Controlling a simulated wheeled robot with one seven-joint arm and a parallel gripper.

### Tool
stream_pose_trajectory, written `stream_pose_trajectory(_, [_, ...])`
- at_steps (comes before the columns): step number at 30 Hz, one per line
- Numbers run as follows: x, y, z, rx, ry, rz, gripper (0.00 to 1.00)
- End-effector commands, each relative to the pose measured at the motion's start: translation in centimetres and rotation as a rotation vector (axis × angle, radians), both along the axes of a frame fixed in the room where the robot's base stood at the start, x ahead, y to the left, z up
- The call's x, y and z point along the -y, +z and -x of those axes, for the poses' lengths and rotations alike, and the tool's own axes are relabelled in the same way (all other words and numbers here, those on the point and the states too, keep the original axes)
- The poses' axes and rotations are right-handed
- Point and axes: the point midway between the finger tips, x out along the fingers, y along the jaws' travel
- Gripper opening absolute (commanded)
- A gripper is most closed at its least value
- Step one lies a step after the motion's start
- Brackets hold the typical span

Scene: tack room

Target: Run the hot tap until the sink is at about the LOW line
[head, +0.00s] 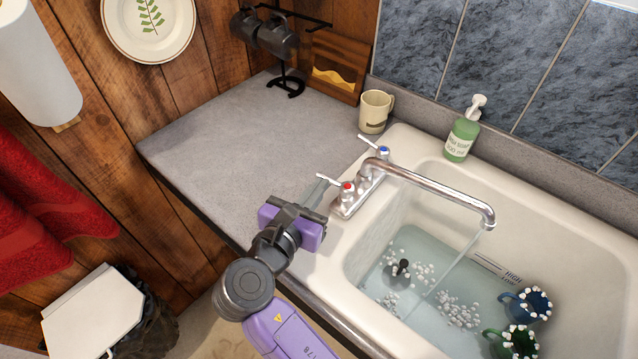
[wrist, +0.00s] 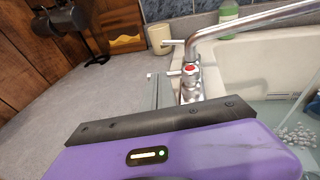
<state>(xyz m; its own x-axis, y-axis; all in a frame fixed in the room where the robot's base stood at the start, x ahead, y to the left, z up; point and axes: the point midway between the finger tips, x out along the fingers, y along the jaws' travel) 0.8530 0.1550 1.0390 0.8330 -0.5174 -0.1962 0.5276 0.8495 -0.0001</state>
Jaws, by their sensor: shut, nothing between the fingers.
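The hot tap (head: 347,187), marked red, stands at the left end of the chrome faucet (head: 430,182); its lever points left. It also shows in the wrist view (wrist: 190,69). The blue-marked cold tap (head: 383,151) is behind it. A thin stream falls from the spout into the white sink (head: 375,240). Bluish water (head: 410,308) covers the sink floor. HIGH and LOW marks (head: 505,276) are on the back wall; the water's edge looks close to the lower mark, but I cannot tell exactly. My gripper (head: 318,190) is shut and empty, just left of the hot tap's lever; contact is unclear.
A soap bottle (head: 462,135) and a cream mug (head: 376,112) stand behind the faucet. The grey counter (head: 235,135) left is mostly clear; a mug rack (head: 285,60) stands at its back.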

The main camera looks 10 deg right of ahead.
Motion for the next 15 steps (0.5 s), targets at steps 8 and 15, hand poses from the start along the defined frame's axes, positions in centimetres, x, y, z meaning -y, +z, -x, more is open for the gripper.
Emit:
stream_pose_trajectory(8, [-0.1, 0.1, -1.2, 0.001, -0.180, 0.001, 0.00])
stream_pose_trajectory(15, [0.1, 0.0, -1.5, 0.002, -0.250, 0.002, 0.00])
